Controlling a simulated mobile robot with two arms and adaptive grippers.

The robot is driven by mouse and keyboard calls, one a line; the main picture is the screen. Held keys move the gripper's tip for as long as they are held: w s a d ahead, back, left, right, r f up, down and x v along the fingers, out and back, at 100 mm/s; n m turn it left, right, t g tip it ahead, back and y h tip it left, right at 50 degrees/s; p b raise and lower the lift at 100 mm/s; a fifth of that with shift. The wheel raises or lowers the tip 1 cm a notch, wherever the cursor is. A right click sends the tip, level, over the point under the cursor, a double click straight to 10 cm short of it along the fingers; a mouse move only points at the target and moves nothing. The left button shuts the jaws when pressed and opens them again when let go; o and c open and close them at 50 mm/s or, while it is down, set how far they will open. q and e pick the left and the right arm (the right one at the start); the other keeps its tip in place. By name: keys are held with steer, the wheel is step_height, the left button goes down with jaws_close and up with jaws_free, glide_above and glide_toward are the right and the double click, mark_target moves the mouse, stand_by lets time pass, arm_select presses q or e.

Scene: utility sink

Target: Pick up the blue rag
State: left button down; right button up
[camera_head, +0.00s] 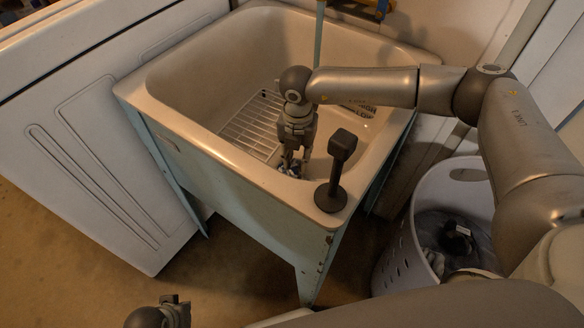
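My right gripper (293,164) points down into the sink (190,72), close to the inside of its front wall near the right corner. Its two fingers show a narrow gap. A small bluish-white patch, possibly the blue rag (289,170), shows at the fingertips. Most of it is hidden by the fingers and the sink's front rim, so I cannot tell whether it is gripped. My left gripper (174,306) is partly in view at the bottom edge, low and away from the sink. Its fingers are too cut off to read.
A wire rack (252,124) lies in the sink, left of my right gripper. A dark upright tool (334,172) stands on the sink's front right corner, close to my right gripper. A white laundry basket (400,245) stands at right, a white appliance (95,150) at left.

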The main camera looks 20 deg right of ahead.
jaws_close()
steer(key=shift+r, duration=0.15)
